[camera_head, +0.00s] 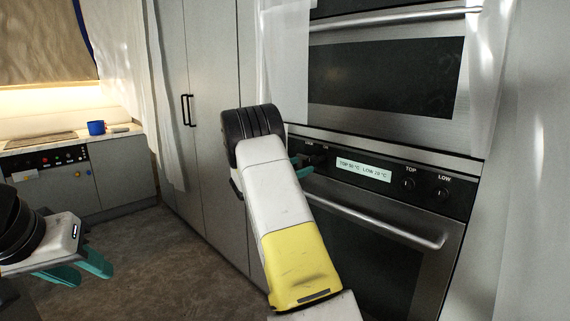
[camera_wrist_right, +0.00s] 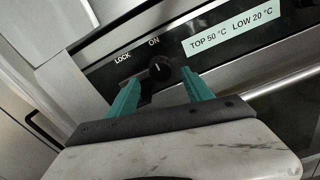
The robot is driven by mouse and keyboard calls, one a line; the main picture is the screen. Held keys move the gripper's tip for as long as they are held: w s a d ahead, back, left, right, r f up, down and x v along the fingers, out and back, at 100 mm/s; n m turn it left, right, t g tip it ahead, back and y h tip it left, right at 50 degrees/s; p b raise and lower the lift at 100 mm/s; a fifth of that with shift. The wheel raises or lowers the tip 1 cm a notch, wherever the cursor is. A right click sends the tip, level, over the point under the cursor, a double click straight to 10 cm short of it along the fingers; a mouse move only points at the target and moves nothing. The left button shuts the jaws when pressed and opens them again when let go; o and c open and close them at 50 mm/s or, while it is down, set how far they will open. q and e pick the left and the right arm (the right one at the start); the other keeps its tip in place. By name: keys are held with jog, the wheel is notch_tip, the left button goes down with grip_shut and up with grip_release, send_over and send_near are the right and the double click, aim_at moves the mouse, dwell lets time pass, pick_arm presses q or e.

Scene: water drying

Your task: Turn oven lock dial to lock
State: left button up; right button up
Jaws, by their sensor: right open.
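The oven lock dial (camera_wrist_right: 161,67) is a black round knob with a white pointer line, under the LOCK and ON labels in the right wrist view. Its pointer appears turned toward ON. My right gripper (camera_wrist_right: 157,88) has two teal fingers, one on each side of the dial, apart and open around it. In the head view my right arm hides most of the dial, and the teal fingertips (camera_head: 302,167) show at the panel. The oven control panel (camera_head: 400,186) is black. My left gripper (camera_head: 80,266) is at the lower left, fingers apart, empty, far from the oven.
The panel has a display (camera_head: 363,169) reading TOP 50 °C, LOW 20 °C, plus TOP (camera_head: 408,184) and LOW (camera_head: 441,194) knobs. A long oven door handle (camera_head: 380,224) sits below. Tall grey cabinets (camera_head: 215,130) stand left. Sheer curtains (camera_head: 490,80) hang beside the upper oven. Floor at left is clear.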

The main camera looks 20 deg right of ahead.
aim_at(309, 162)
jog(key=shift+x, duration=2.35)
jog(key=shift+c, duration=0.5)
grip_shut()
